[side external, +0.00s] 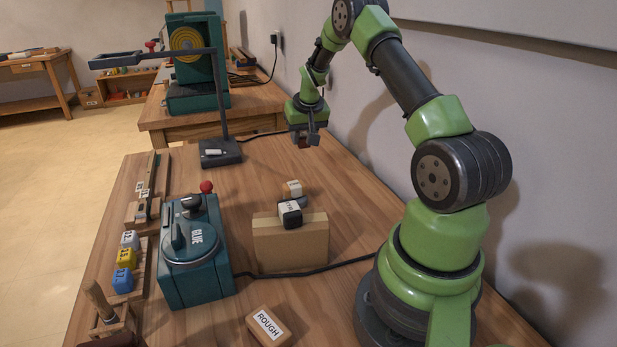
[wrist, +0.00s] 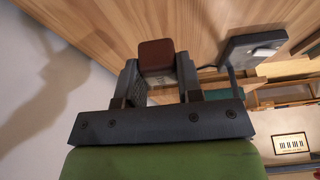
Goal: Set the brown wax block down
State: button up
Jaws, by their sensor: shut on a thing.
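My gripper (side external: 306,128) is shut on the brown wax block (side external: 303,143), above the far part of the wooden table near the wall. In the wrist view the reddish-brown block (wrist: 157,52) sits between the two dark fingers of my gripper (wrist: 158,76), and its top face is in plain view. The wood surface shows beyond the block. In the side view the block is small and hangs below the fingers, apart from the table.
The teal glue pot (side external: 195,250) stands left on the table (side external: 215,325). A block labelled ROUGH (side external: 268,326) lies in front. A dark stand (side external: 220,152) rises at the far left. Wood near my gripper is clear.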

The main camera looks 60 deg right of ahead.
jog(key=s+d, duration=0.2)
send_over(311, 176)
jog(key=s+a, duration=0.1)
notch_tip(311, 176, down, 5)
jog(key=shift+f, duration=2.45)
jog(key=shift+f, duration=0.15)
jog(key=o, duration=0.9)
